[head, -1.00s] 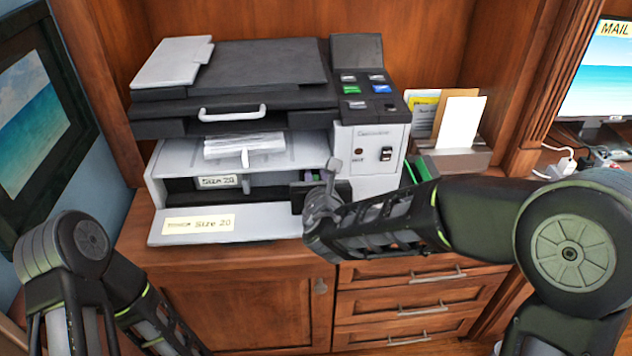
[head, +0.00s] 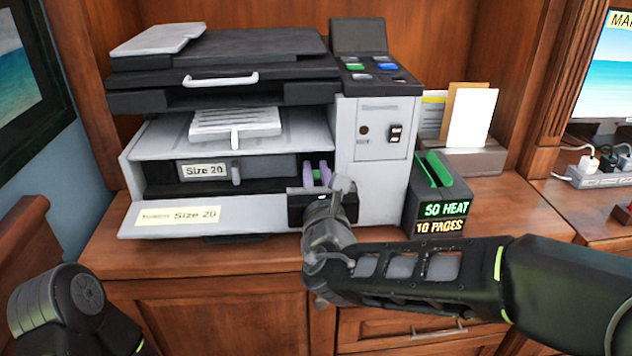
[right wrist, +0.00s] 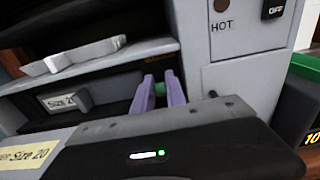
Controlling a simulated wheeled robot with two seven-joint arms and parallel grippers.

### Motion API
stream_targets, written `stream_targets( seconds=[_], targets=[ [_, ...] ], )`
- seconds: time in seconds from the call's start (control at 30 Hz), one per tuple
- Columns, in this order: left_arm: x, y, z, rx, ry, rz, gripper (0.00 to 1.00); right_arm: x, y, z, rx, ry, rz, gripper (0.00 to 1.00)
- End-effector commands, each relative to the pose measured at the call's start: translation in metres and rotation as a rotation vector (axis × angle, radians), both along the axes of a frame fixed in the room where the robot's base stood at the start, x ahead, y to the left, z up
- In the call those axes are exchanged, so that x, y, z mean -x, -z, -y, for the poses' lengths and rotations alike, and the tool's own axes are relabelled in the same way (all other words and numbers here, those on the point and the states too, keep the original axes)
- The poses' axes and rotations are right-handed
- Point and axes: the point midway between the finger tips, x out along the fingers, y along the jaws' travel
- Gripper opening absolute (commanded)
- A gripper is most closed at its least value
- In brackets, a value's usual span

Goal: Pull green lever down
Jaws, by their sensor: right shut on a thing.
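The printer (head: 375,185) stands on the wooden counter with its front open. My right gripper (head: 316,174) reaches into the dark opening at the right of the Size 20 drawer. In the right wrist view its two purple fingers (right wrist: 161,92) point into the opening. They are shut on a small green piece, the green lever (right wrist: 160,88), which shows between them. Most of the lever is hidden by the fingers and the gripper body.
The lowered front panel (head: 160,216), labelled Size 20, lies left of my right gripper. A black box (head: 438,200) with green slots and lit text stands right of the printer. A paper holder (head: 470,160) is behind it. Wooden counter (head: 540,215) is free at the right.

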Motion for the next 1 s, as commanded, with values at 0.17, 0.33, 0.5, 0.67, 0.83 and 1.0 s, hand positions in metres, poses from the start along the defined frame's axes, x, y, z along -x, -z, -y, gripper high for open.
stream_targets(
  seconds=[0.17, 0.33, 0.5, 0.67, 0.83, 1.0],
  targets=[
    [0.0, -0.001, 0.0, 0.0, 0.0, 0.0, 1.0, 0.0, -0.001, -0.001, 0.001, -0.002, -0.001, 0.0],
    [0.0, -0.001, 0.0, 0.0, 0.0, 0.0, 1.0, 0.0, -0.001, 0.0, 0.0, -0.001, -0.002, 0.25],
    [0.0, -0.001, 0.0, 0.0, 0.0, 0.0, 1.0, 0.0, 0.0, 0.0, 0.0, -0.001, -0.002, 0.25],
    [0.0, -0.002, 0.0, 0.0, 0.0, 0.0, 1.0, 0.006, -0.001, 0.0, 0.0, -0.001, -0.001, 0.25],
    [0.0, -0.003, 0.0, 0.0, 0.0, 0.0, 1.0, 0.028, -0.002, 0.0, 0.0, -0.002, -0.001, 0.25],
    [0.0, -0.005, 0.0, 0.0, 0.001, 0.0, 1.0, 0.057, -0.003, -0.001, -0.001, -0.003, -0.001, 0.25]
  ],
)
